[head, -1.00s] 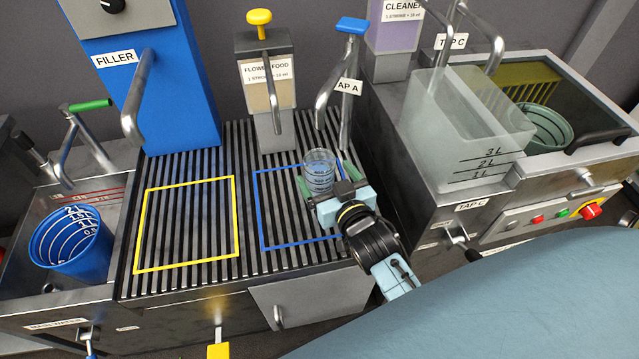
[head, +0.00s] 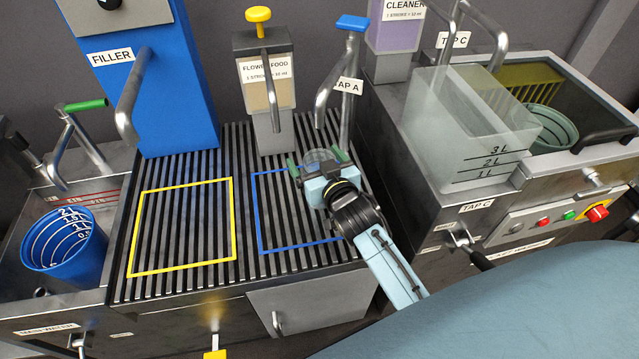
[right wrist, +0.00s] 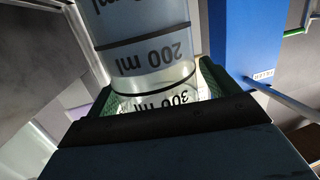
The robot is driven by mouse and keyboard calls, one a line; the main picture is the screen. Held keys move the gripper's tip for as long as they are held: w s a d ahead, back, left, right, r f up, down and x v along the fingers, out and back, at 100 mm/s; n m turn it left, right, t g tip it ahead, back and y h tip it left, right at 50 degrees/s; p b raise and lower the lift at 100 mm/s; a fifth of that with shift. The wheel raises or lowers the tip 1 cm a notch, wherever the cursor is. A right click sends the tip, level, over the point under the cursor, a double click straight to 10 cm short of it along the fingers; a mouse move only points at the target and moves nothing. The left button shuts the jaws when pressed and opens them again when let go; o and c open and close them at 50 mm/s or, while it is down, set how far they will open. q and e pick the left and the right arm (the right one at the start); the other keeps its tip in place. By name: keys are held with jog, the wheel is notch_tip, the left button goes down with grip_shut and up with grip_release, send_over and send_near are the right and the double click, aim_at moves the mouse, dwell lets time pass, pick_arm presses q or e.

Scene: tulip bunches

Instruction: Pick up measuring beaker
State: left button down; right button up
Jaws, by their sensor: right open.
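The clear measuring beaker (head: 320,156) stands on the slatted grate near the back of the blue square outline; my right gripper hides most of it. The right wrist view shows the beaker (right wrist: 145,50) close up, with dark bands and upside-down "200 ml" and "300 ml" marks. My right gripper (head: 318,161) is open, with one green-padded finger on each side of the beaker. The green pads also flank it in the right wrist view. I cannot tell whether either pad touches the glass. My left gripper is not in view.
The blue filler (head: 180,90) is further left. A clear tank (head: 460,125) stands to the right. The yellow square (head: 235,215) is empty.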

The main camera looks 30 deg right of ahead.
jog(key=shift+c, duration=0.5)
jog(key=c, duration=1.4)
jog(key=shift+c, duration=0.7)
jog(key=shift+r, duration=0.15)
